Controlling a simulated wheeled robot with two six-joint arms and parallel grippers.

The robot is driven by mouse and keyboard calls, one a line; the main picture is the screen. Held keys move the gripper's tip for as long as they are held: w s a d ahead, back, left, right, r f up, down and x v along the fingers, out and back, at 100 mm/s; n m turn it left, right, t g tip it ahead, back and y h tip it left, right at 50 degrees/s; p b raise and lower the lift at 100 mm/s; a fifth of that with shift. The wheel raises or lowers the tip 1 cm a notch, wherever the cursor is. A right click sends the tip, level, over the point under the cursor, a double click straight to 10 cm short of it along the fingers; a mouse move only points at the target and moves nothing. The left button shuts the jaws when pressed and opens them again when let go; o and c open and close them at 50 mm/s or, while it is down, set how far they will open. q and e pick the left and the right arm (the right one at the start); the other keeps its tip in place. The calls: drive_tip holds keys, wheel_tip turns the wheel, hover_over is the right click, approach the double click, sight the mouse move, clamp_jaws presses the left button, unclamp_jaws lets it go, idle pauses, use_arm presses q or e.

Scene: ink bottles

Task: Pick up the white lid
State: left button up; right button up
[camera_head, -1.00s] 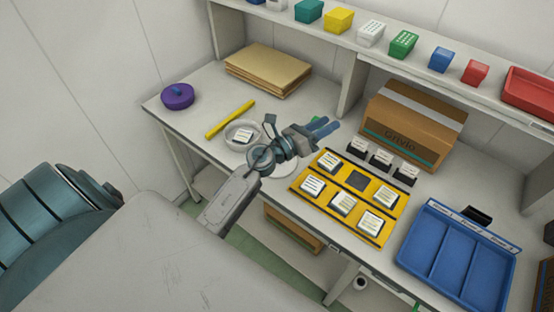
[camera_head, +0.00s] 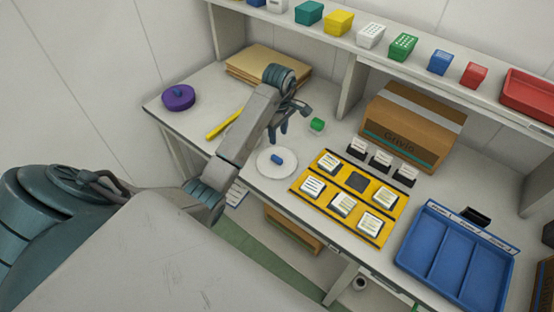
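A white round lid (camera_head: 264,168) with a blue knob lies flat on the table, left of the yellow tray. My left forearm hides the dish area left of the white lid. My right gripper is not in view.
A yellow stick (camera_head: 222,125) is partly covered by my arm. The yellow tray (camera_head: 326,205) holds several white-labelled bottles. A cardboard box (camera_head: 413,125), brown folders (camera_head: 240,65) and a blue divided tray (camera_head: 455,255) are around.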

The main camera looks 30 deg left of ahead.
use_arm(q)
drive_tip(key=b, duration=0.5)
hover_over(278, 158)
drive_tip(key=f, duration=0.5)
drive_tip(key=shift+w+a+f, duration=0.15)
drive_tip(key=shift+w+f, duration=0.15)
drive_tip(key=shift+w, duration=0.05)
drive_tip(key=f+b, duration=0.2)
drive_tip(key=f, duration=0.1)
drive_tip(key=f+b, duration=0.1)
drive_tip(key=b, duration=0.1)
drive_tip(key=shift+s+d+f, duration=0.2)
drive_tip(key=shift+s, duration=0.2)
drive_tip(key=shift+f+b, duration=0.45)
drive_tip(key=shift+b, duration=0.05)
drive_tip(key=shift+r, duration=0.1)
drive_tip(key=shift+c, duration=0.2)
clamp_jaws()
